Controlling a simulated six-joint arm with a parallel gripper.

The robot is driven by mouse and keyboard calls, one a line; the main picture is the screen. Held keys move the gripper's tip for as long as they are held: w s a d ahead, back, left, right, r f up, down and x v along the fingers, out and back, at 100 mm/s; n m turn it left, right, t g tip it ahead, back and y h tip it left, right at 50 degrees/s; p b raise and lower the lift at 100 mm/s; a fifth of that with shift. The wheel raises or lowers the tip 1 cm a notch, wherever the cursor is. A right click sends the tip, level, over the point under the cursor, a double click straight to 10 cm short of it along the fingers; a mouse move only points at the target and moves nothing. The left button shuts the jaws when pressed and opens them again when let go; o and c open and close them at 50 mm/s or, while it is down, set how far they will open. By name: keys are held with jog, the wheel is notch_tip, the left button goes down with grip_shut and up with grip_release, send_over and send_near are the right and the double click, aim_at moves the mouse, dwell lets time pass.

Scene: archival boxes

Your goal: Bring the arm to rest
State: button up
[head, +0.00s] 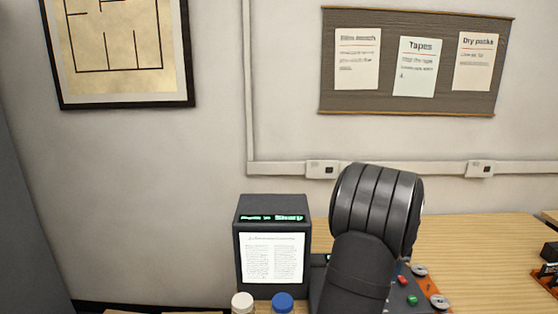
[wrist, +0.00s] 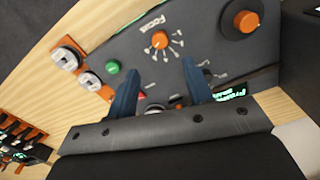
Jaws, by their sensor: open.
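My arm rises at the lower right of the middle in the head view, its thick dark link bent over at the top. My gripper is hidden behind it there. In the wrist view my gripper (wrist: 160,65) shows two blue fingers standing apart with nothing between them. The fingers point over a dark grey control panel (wrist: 215,40) with an orange focus knob (wrist: 160,40) just past the fingertips. I cannot tell how far the fingertips are from the panel.
The panel also has a larger orange knob (wrist: 246,22) and a green button (wrist: 112,67). A dark box with a lit page (head: 272,258) stands left of my arm, with white (head: 243,303) and blue (head: 283,302) caps before it. Bare wooden tabletop (head: 480,240) lies right.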

notch_tip(320, 180, up, 7)
notch_tip(320, 180, down, 17)
jog(key=shift+f, duration=0.1)
jog(key=shift+r+n, duration=0.2)
jog(key=shift+n, duration=0.7)
jog(key=n, duration=0.3)
jog(key=shift+n, duration=0.4)
notch_tip(320, 180, up, 15)
jog(key=shift+f, duration=0.1)
dwell(1.7)
